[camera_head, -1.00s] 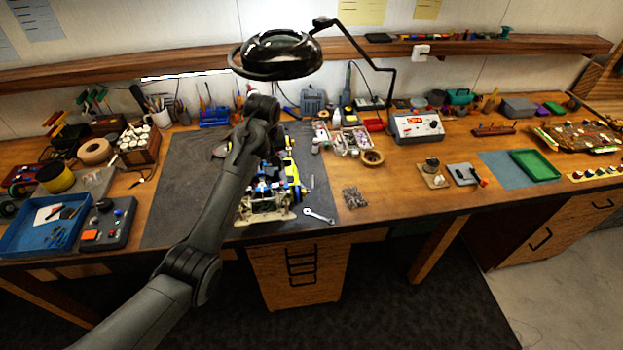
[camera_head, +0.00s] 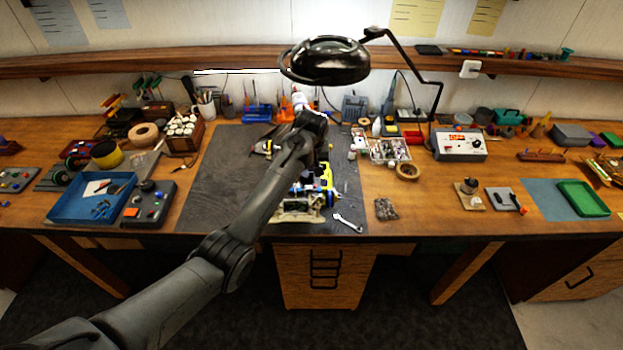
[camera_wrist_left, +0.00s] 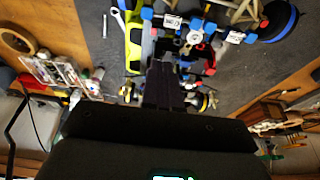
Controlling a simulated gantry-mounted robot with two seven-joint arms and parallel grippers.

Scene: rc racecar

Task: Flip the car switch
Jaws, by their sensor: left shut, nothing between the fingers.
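The RC car (camera_head: 327,180), with yellow side panels and blue parts, sits on the dark grey mat (camera_head: 225,170) at the bench's middle, partly hidden behind my left arm. In the left wrist view, the car's yellow panel (camera_wrist_left: 134,45), blue fittings and a red part (camera_wrist_left: 197,57) show. I cannot make out which part is the switch. My left gripper (camera_wrist_left: 166,88) is shut and empty, its dark fingers over the car's chassis; whether they touch it I cannot tell. In the head view the fingers are mostly hidden by the wrist. My right gripper is out of view.
A wrench (camera_head: 347,223) lies right of the car. A black lamp (camera_head: 330,62) hangs above the bench behind my arm. The mat's left part is clear.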

